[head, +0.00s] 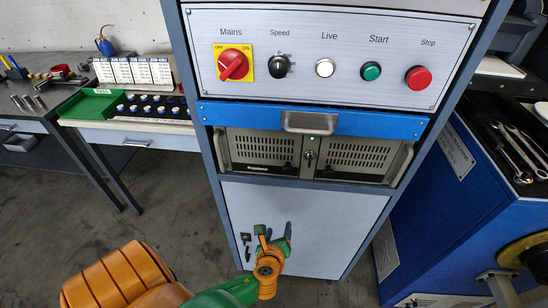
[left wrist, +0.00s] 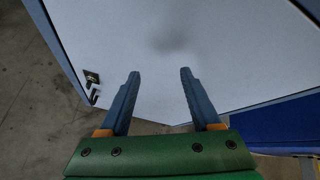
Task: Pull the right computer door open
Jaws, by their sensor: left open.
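The computer (head: 308,152) is a beige unit in the cabinet bay below a blue drawer front. Its right door (head: 355,157) is a vented panel that looks closed. A similar left door (head: 264,147) is beside it, with a small lock between them. My left gripper (head: 276,233) is in front of the white lower cabinet door, below the computer. In the left wrist view its fingers (left wrist: 160,76) are apart with nothing between them, facing the white door (left wrist: 200,45). The computer does not show in the left wrist view. My right gripper is not in view.
A control panel (head: 455,15) with a red switch and buttons is above the computer. The blue drawer (head: 372,124) has a grey handle (head: 309,123). A blue machine (head: 440,215) stands close on the right. A workbench (head: 150,137) is at left, with bare floor between.

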